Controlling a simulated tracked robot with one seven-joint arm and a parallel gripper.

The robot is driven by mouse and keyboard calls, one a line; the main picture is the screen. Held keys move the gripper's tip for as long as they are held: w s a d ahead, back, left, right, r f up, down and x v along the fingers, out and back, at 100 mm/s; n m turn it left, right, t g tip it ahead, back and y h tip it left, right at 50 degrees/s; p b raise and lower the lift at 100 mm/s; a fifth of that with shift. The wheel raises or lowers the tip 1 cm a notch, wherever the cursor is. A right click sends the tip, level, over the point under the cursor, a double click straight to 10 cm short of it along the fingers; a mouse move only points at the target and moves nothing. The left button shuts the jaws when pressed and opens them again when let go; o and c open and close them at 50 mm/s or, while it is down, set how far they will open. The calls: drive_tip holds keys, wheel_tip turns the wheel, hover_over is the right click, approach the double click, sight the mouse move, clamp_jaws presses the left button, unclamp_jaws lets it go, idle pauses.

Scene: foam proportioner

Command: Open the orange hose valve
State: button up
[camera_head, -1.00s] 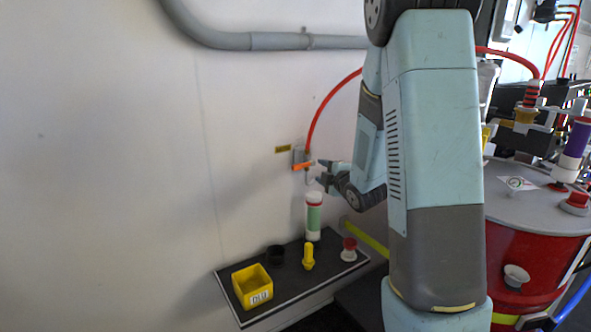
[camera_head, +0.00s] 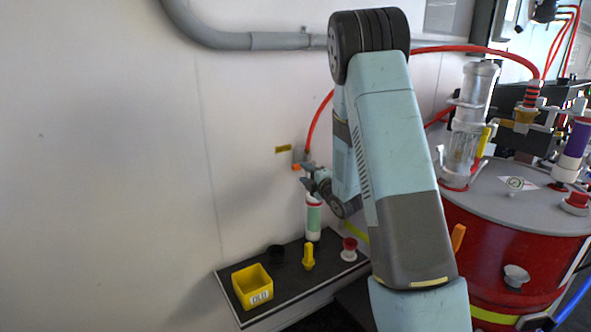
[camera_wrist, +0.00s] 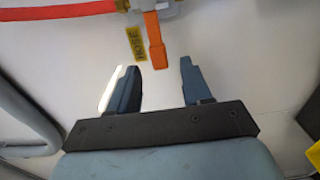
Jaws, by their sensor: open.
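The orange valve handle (camera_wrist: 154,40) sits on a grey wall fitting in the wrist view, beside a yellow HOSE label (camera_wrist: 136,44). It lies crosswise to the red hose (camera_wrist: 60,10). My gripper (camera_wrist: 158,68) is open and empty; the handle's free end is just beyond the fingertips, in line with the gap between them, and shows no contact. In the head view, only a small part of the orange handle (camera_head: 296,167) shows beside my gripper (camera_head: 307,176), which hides the rest.
Below is a dark shelf (camera_head: 232,298) with a yellow bin (camera_head: 252,287), a green-and-white cylinder (camera_head: 313,218), a yellow piece (camera_head: 308,257) and a red-topped knob (camera_head: 349,250). A red tank (camera_head: 500,250) with an orange lever (camera_head: 458,237) stands at right.

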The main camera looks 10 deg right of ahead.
sight(296, 170)
drive_tip(key=shift+x, duration=3)
drive_tip(key=shift+c, duration=0.3)
clamp_jaws()
drive_tip(key=shift+a, duration=0.35)
drive_tip(key=shift+f, duration=0.1)
